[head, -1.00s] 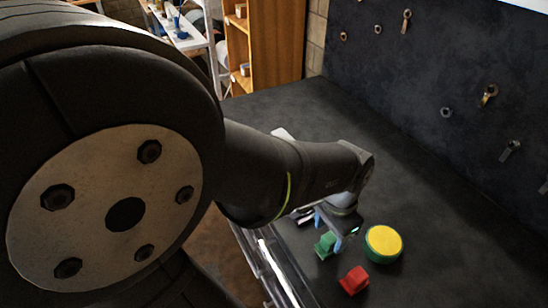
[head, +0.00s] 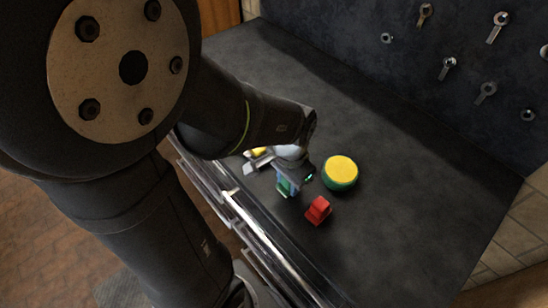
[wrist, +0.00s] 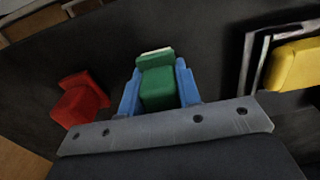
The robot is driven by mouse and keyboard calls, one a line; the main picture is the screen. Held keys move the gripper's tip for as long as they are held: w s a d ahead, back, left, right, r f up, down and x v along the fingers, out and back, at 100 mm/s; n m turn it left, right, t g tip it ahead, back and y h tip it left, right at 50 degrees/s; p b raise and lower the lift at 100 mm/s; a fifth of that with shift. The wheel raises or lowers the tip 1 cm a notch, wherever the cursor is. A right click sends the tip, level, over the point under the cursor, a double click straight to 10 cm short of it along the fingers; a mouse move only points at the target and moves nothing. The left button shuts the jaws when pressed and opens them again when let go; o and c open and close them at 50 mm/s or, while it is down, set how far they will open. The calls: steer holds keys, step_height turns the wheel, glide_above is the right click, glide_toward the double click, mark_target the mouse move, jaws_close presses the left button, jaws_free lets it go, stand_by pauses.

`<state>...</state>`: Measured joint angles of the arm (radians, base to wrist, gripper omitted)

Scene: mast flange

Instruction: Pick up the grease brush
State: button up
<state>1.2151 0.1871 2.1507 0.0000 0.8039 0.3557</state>
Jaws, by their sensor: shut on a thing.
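My gripper (wrist: 160,92) has blue fingers, one on each side of a green blocky piece with a pale far edge (wrist: 157,84). It is shut on this piece, and both fingers touch its sides. I cannot tell for sure whether this is the grease brush; no bristles show clearly. In the head view the green piece (head: 284,187) is low at the dark bench top, partly hidden by my gripper (head: 286,182). I cannot tell whether it still touches the bench.
A red block (head: 318,210) stands close by, at the left in the wrist view (wrist: 80,100). A round green tub with yellow top (head: 340,172) is to the right. A yellow piece (wrist: 296,64) lies by a metal frame. The bench (head: 400,220) is clear at right.

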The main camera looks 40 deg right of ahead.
steer(key=shift+r, duration=0.45)
steer(key=r, duration=0.3)
steer(key=shift+s+r, duration=0.3)
steer(key=shift+r, duration=0.1)
steer(key=s+a+r, duration=0.1)
steer(key=s+r, duration=0.5)
steer(key=s, duration=0.5)
steer(key=shift+a+r, duration=0.2)
steer(key=shift+a, duration=0.05)
